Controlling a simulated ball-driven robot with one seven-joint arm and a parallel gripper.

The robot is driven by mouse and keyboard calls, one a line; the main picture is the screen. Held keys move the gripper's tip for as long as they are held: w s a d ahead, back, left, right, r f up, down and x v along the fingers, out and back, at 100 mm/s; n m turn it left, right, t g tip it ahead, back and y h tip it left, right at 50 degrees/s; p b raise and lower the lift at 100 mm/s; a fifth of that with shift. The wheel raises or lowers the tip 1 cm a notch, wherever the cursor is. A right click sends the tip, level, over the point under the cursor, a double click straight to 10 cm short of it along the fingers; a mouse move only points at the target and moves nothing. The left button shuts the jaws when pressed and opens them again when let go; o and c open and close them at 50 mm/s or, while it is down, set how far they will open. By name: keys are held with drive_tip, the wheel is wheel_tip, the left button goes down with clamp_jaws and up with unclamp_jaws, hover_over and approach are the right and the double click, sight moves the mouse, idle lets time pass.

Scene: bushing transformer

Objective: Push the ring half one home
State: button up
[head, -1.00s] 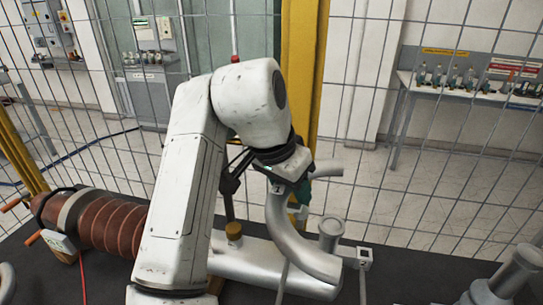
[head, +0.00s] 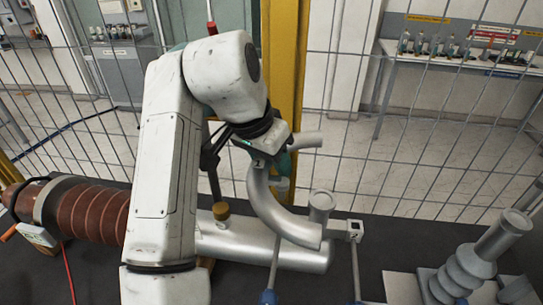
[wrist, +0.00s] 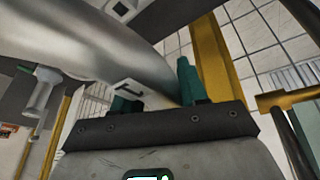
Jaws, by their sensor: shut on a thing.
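A silver curved tube, the ring half (head: 282,218), shows in the head view below my gripper (head: 270,160). Its lower end lies in front of a horizontal silver cylinder (head: 235,240), close to an upright stub (head: 321,205). I cannot tell whether that end is seated or touching. In the wrist view, my gripper's teal fingers (wrist: 157,92) are shut on the ring half (wrist: 110,55), which crosses the upper left. A silver pipe end (head: 306,140) shows behind my gripper; its link to the ring half is hidden.
A brown ribbed bushing (head: 95,212) lies at the left. A grey ribbed insulator (head: 463,270) stands at the right front. A small bracket (head: 355,230) sits beside the cylinder. A yellow post (head: 282,60) and mesh fence (head: 420,150) stand behind the dark table.

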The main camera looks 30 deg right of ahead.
sight(255, 161)
drive_tip(key=shift+f+b, duration=1.05)
drive_tip(key=shift+f, duration=1.1)
drive_tip(key=shift+f+b, duration=0.55)
drive_tip(key=shift+f, duration=1.3)
idle(0.8)
drive_tip(key=o, duration=1.3)
drive_tip(key=v, duration=1)
drive_tip(key=shift+s+a+r, duration=0.1)
drive_tip(key=shift+r, duration=0.25)
